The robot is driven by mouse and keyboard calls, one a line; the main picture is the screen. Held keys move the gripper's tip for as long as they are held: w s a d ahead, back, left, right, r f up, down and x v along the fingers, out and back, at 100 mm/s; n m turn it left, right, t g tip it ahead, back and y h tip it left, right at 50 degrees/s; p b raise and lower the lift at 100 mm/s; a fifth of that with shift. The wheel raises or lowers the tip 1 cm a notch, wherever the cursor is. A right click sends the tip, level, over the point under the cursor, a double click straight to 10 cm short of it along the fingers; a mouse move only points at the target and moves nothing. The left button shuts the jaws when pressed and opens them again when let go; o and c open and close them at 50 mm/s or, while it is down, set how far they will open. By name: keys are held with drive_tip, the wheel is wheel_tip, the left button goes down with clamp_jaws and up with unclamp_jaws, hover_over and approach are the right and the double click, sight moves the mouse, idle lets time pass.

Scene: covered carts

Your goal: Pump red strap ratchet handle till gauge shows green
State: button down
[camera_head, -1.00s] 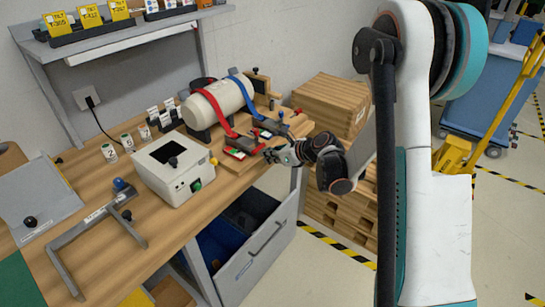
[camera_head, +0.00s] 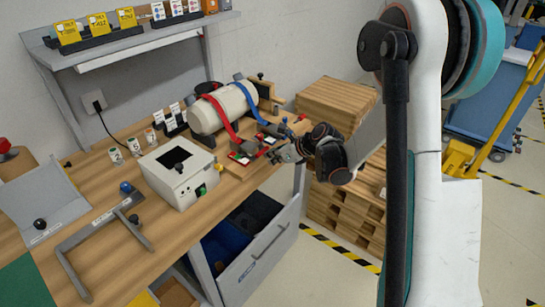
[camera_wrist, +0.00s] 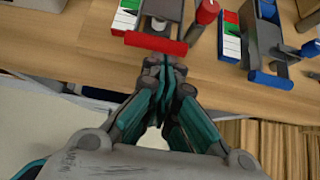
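A cream drum (camera_head: 222,106) lies on its side in a wooden cradle, with a red strap (camera_head: 217,114) and a blue strap (camera_head: 245,97) over it. The red strap's ratchet has a red front bar (camera_wrist: 156,43), and a red knob (camera_wrist: 206,11) stands beside it. Its gauge (camera_wrist: 124,20) shows green, white and red bands; I cannot read a pointer. The blue ratchet (camera_wrist: 268,45) sits to the right with its own gauge (camera_wrist: 229,32). My gripper (camera_wrist: 165,64) has its fingertips together just in front of the red bar, seemingly empty; contact is unclear. It also shows in the head view (camera_head: 287,153).
A white box with buttons (camera_head: 178,175) stands on the workbench, left of the ratchets. A grey frame (camera_head: 95,235) lies farther left. An open drawer (camera_head: 262,250) juts out below the bench edge.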

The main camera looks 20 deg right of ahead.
drive_tip(key=w+a+r+g+h+p, duration=0.1)
drive_tip(key=r+g+p, duration=0.1)
drive_tip(key=r+p, duration=0.1)
drive_tip(key=w+r+g+h+p, duration=0.1)
drive_tip(key=r+g+h+p, duration=0.1)
drive_tip(key=r, duration=0.2)
drive_tip(key=w+a+r+g+h+p, duration=0.1)
drive_tip(key=r+g+p, duration=0.1)
drive_tip(key=r+p, duration=0.1)
drive_tip(key=shift+w+a+r+g+h+p, duration=0.2)
drive_tip(key=shift+w+a+g+h+p, duration=0.1)
drive_tip(key=shift+h, duration=0.1)
drive_tip(key=shift+w+a+r+g+h+p, duration=0.3)
drive_tip(key=shift+w+a+r+g+p, duration=0.3)
drive_tip(key=shift+w+r, duration=0.4)
drive_tip(key=shift+a, duration=0.15)
